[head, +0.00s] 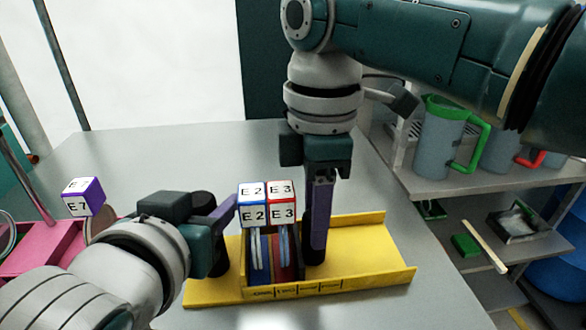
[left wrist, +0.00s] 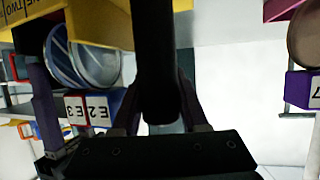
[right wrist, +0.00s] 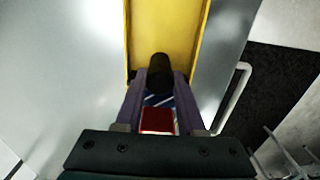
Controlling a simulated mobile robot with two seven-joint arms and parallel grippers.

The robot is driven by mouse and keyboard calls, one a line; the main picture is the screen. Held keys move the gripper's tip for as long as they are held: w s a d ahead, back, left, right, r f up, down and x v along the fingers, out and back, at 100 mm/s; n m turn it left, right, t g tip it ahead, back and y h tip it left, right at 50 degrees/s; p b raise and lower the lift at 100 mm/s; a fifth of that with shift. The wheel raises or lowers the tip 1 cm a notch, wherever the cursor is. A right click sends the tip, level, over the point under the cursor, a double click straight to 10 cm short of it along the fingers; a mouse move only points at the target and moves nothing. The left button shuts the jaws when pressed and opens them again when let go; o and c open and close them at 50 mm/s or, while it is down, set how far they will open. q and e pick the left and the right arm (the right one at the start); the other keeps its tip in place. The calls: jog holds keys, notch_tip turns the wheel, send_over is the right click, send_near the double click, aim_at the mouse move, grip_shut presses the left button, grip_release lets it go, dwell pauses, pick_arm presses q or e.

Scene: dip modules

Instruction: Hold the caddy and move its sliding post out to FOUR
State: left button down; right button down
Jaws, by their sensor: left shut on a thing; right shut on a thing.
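The yellow caddy (head: 375,262) lies on the grey table, with a row of printed labels along its front edge, too small to read fully. Modules E2 (head: 252,205) and E3 (head: 282,205) stand upright side by side in it. My left gripper (head: 215,228) is at the caddy's left end, shut on a dark upright grip (left wrist: 157,65) in the left wrist view. My right gripper (head: 317,235) points down just right of E3, shut on the black sliding post (right wrist: 160,72) in the right wrist view.
Module E7 (head: 84,197) stands at a pink holder (head: 45,248) on the left. A shelf (head: 480,180) on the right carries jugs, one with a green handle (head: 478,150). The caddy's right part is empty, and the table behind is clear.

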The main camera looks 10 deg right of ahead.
dwell(0.8)
jog(key=d, duration=0.5)
jog(key=shift+d, duration=0.1)
jog(key=c, duration=0.5)
grip_release()
notch_tip(320, 180, up, 12)
